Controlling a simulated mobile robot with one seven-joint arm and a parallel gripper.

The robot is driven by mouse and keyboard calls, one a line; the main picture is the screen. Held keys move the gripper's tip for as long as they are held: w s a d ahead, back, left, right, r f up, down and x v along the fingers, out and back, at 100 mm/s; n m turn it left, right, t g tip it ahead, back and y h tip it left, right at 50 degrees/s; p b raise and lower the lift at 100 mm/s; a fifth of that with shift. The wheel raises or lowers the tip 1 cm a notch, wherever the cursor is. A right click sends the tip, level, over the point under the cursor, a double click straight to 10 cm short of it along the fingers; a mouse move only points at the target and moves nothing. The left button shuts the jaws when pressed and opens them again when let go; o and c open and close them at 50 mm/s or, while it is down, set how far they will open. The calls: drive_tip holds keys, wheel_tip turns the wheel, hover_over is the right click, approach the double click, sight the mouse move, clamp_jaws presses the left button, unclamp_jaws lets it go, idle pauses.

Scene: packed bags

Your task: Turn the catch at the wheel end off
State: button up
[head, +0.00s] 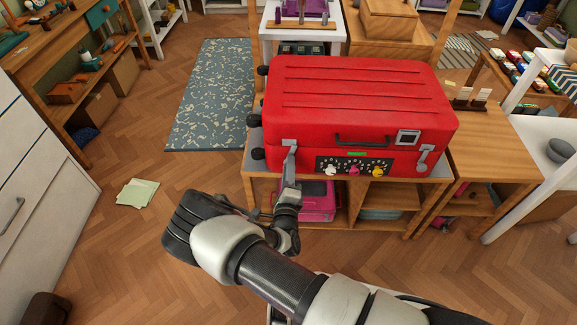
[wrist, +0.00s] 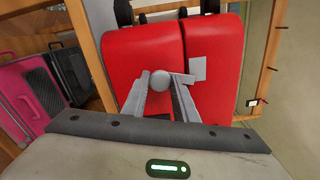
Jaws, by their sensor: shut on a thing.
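The red suitcase (head: 350,95) lies flat on a low wooden bench, with its dark wheels (head: 256,153) at the left end. The catch at the wheel end (head: 289,144) is a grey metal piece on the front side, near the left corner. It also shows in the wrist view (wrist: 182,78), with a round knob and a bar reaching towards a grey plate across the seam. My gripper (head: 291,177) is at this catch from the front. In the wrist view, its fingers (wrist: 160,88) are shut on the knob end of the catch. The fingers partly hide the catch.
A second grey catch (head: 425,158) sits near the suitcase's right end. Between them are a black handle (head: 362,142) and a dial panel (head: 353,167). A pink case (head: 318,203) stands on the shelf below. Open floor lies to the left, with papers (head: 137,193).

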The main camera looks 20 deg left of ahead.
drive_tip(key=shift+m+p, duration=2.1)
drive_tip(key=shift+m, duration=5.2)
drive_tip(key=o, duration=1.1)
drive_tip(key=shift+c, duration=0.2)
drive_tip(key=shift+s, duration=0.1)
drive_tip(key=p+v, duration=0.1)
drive_tip(key=v, duration=1.6)
drive_tip(key=shift+d+p, duration=0.15)
drive_tip(key=shift+p, duration=0.15)
